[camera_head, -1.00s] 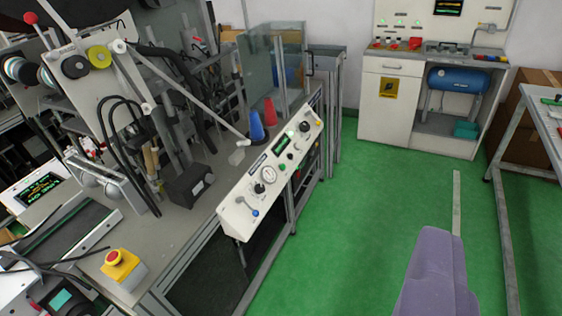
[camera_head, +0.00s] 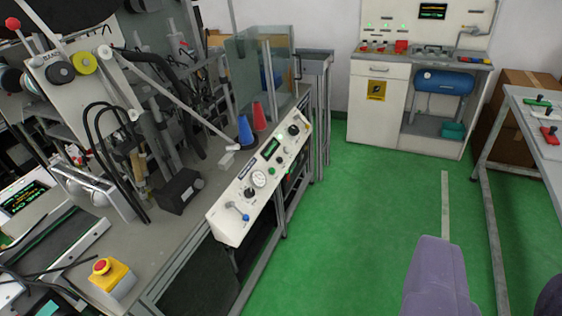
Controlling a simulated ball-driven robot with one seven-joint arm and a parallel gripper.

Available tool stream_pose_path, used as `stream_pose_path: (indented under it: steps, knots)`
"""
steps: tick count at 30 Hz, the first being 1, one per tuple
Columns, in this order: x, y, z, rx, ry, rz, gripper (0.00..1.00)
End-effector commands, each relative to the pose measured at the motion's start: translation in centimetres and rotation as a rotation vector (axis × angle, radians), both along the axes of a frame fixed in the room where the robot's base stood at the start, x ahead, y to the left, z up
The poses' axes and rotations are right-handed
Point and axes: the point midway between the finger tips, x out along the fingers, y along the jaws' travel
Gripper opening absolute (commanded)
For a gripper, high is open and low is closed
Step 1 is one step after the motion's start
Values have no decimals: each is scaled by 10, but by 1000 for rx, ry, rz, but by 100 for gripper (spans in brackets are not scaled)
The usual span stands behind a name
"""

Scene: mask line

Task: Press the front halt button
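A red mushroom button (camera_head: 101,265) sits on a yellow box (camera_head: 117,285) at the lower left, on the near end of the grey machine table. The button's top faces up and nothing touches it. No label on it can be read. A smooth purple-grey part (camera_head: 437,280), which looks like mine, rises from the lower edge right of centre. A second such part shows at the lower right corner. I cannot tell whether these are fingers of my gripper, and no fingertips are clear. Both are far right of the button, over the green floor.
A sloped white control panel (camera_head: 262,175) with knobs and a gauge runs along the table's front. Black cables and a black box (camera_head: 180,190) lie behind the button. A white cabinet (camera_head: 376,104) stands at the back. The green floor (camera_head: 370,220) is clear.

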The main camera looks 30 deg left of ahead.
Motion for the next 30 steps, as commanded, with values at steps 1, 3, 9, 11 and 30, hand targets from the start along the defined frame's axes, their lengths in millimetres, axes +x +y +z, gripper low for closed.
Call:
stream_pose_path:
  steps: [1,3,9,11,30]
  knots:
    - [0,0,0,0,0,0,17]
    - [0,0,0,0,0,0,1]
    - [0,0,0,0,0,0,0]
    - [0,0,0,0,0,0,0]
    - [0,0,0,0,0,0,0]
